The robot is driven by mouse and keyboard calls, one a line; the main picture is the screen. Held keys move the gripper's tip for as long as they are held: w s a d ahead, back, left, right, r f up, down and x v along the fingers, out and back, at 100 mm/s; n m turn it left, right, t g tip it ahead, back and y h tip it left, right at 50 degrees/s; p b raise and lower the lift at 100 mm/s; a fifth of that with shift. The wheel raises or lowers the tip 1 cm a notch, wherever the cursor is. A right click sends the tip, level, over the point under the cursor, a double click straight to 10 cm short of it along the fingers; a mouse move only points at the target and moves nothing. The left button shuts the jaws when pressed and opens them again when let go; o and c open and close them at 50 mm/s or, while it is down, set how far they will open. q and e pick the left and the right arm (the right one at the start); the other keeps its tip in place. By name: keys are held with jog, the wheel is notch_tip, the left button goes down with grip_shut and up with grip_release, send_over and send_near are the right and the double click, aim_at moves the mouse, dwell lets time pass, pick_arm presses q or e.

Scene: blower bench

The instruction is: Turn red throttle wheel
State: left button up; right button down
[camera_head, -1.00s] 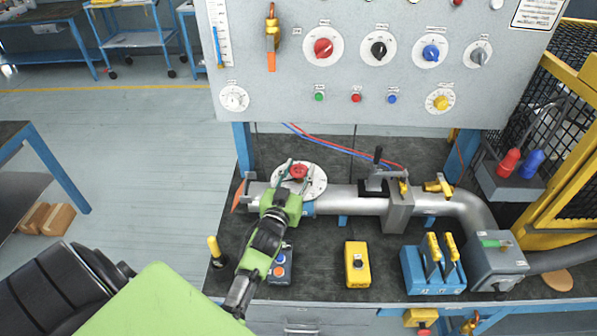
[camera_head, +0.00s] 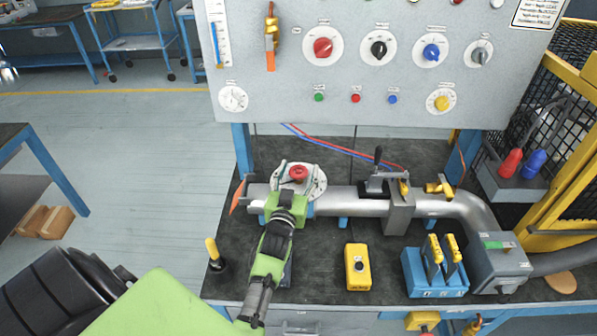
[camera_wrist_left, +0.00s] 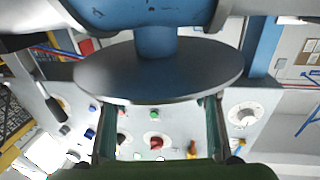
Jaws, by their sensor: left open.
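The red throttle wheel (camera_head: 298,173) sits on top of a pale round dial plate (camera_head: 317,184) at the left end of the grey pipe. My left gripper (camera_head: 296,177) reaches in from the front, close to the wheel. It is open, and its body covers the front of the plate. In the left wrist view, the two fingers (camera_wrist_left: 160,125) stand apart, beyond the rim of the plate (camera_wrist_left: 160,82) on its blue stem (camera_wrist_left: 150,42). The wheel cannot be made out there, so contact cannot be told. My right gripper is out of view.
A black lever (camera_head: 378,156) rises from the pipe to the right. A yellow button box (camera_head: 358,266) and a blue box with yellow levers (camera_head: 434,285) stand in front. A yellow-topped handle (camera_head: 212,250) stands at the left. The knob panel (camera_head: 290,75) rises behind.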

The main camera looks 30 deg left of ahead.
aim_at(298, 170)
pick_arm(q)
notch_tip(298, 170, up, 10)
dwell(0.5)
dwell(0.4)
jog(key=s+d+f+m+g+h, duration=0.2)
jog(key=s+d+f+g, duration=0.25)
jog(key=s+f, duration=0.3)
jog(key=s+d+f+m+g+h, duration=0.1)
jog(key=s+d+f+g+h, duration=0.15)
jog(key=s+d+f, duration=0.4)
jog(key=s+d+f+m+g+h, duration=0.1)
jog(key=s+d+f+m+g, duration=0.15)
jog(key=s, duration=0.75)
jog(key=s+d+f+m+g+h, duration=0.1)
jog(key=s+d+f+g, duration=0.25)
jog(key=s, duration=0.65)
notch_tip(298, 170, down, 29)
jog(key=s+g+b, duration=0.2)
jog(key=s+a+f+b, duration=0.1)
jog(key=s+a+f, duration=0.2)
jog(key=s+f, duration=1.3)
jog(key=shift+s+f+g, duration=0.3)
jog(key=shift+f+g, duration=0.05)
jog(key=shift+g, duration=0.05)
